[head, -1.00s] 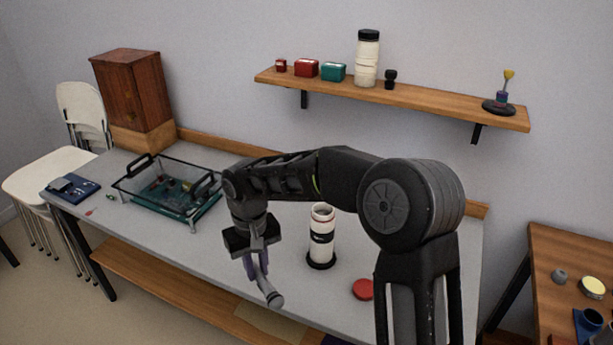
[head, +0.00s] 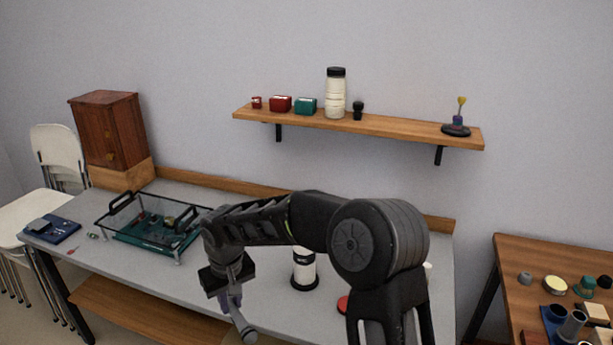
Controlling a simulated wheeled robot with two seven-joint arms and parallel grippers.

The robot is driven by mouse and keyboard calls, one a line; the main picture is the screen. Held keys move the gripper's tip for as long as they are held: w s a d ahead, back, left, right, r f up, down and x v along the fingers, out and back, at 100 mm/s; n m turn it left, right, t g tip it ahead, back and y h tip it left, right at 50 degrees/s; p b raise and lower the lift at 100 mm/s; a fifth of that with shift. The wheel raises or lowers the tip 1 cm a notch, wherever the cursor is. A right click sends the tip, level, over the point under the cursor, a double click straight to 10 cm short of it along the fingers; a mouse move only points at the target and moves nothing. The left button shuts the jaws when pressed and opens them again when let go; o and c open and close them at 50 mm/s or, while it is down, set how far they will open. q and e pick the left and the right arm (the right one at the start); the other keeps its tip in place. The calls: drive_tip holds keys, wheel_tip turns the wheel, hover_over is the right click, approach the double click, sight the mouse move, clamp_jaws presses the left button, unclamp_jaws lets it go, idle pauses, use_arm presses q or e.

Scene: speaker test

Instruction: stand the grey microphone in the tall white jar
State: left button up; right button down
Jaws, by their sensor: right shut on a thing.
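A white jar (head: 304,270) with a dark band and a black base stands upright on the grey table. My arm covers its top. My right gripper (head: 232,295) hangs to the left of the jar and nearer to me, pointing down. It is shut on the grey microphone (head: 246,332), which slants down to the right from the fingers, apart from the jar. Another tall white jar (head: 335,100), with a black lid, stands on the wall shelf. My left gripper is not in view.
A clear-walled tray (head: 165,230) with black handles stands on the table's left part. A red disc (head: 342,303) lies right of the jar, partly behind my arm. The wall shelf (head: 400,127) holds small boxes. A wooden table (head: 510,290) with several small items stands at right.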

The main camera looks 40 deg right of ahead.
drive_tip(key=w+d+r+t+p, duration=0.1)
drive_tip(key=w+d+r+t, duration=0.35)
drive_tip(key=d, duration=0.25)
drive_tip(key=w+d+r+t+p, duration=0.2)
drive_tip(key=w+d+r+t, duration=0.1)
drive_tip(key=w+d+t, duration=0.3)
drive_tip(key=s+d+r+m+t+h+p, duration=0.1)
drive_tip(key=s+d+r+t, duration=0.1)
drive_tip(key=d+r, duration=0.4)
drive_tip(key=s+d+r+m+t+h+p, duration=0.1)
drive_tip(key=s+d+r+t+h, duration=0.1)
drive_tip(key=d+r, duration=0.5)
drive_tip(key=shift+d+r+t, duration=0.15)
drive_tip(key=shift+d+t, duration=0.25)
drive_tip(key=shift+t, duration=0.35)
drive_tip(key=shift+f, duration=0.2)
wheel_tip(320, 180, down, 16)
drive_tip(key=b, duration=1.3)
drive_tip(key=shift+b, duration=0.3)
